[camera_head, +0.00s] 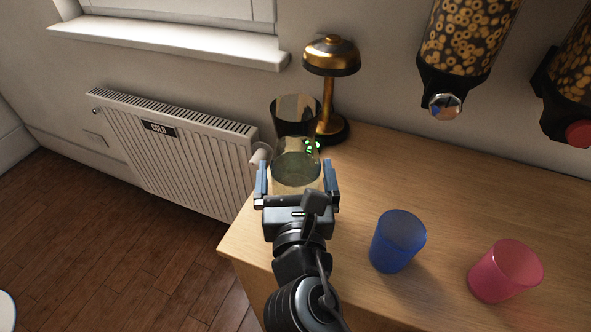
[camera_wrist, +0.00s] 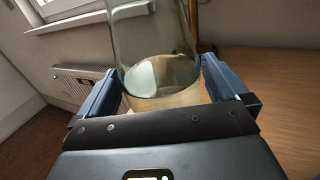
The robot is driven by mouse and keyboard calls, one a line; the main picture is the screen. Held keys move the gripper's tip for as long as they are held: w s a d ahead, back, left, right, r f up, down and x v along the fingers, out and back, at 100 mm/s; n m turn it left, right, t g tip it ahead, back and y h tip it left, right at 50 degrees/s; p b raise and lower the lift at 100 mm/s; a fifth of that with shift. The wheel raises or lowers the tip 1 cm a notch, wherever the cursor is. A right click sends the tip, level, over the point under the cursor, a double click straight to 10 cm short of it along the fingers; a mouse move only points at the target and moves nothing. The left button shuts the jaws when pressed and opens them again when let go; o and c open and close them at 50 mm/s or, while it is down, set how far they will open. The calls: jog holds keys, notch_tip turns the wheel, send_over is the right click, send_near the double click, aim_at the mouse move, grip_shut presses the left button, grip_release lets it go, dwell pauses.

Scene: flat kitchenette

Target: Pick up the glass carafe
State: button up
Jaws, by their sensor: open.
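The glass carafe (camera_head: 296,165) stands upright near the left end of the wooden counter, with a dark upper part and a clear lower body. It also fills the upper middle of the wrist view (camera_wrist: 155,50). My gripper (camera_head: 297,178) is open, with one blue finger on each side of the carafe's lower body. In the wrist view my gripper (camera_wrist: 160,85) also has the carafe between its fingers. I cannot tell whether either finger touches the glass.
A brass lamp (camera_head: 331,58) stands close behind the carafe. A blue cup (camera_head: 398,242) and a pink cup (camera_head: 505,272) stand to the right on the counter (camera_head: 440,190). Two cereal dispensers (camera_head: 462,40) hang above right. A radiator (camera_head: 180,150) is on the wall at left.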

jog(key=shift+w, duration=0.6)
jog(key=shift+c, duration=0.5)
jog(key=c, duration=1.5)
jog(key=shift+r, duration=0.15)
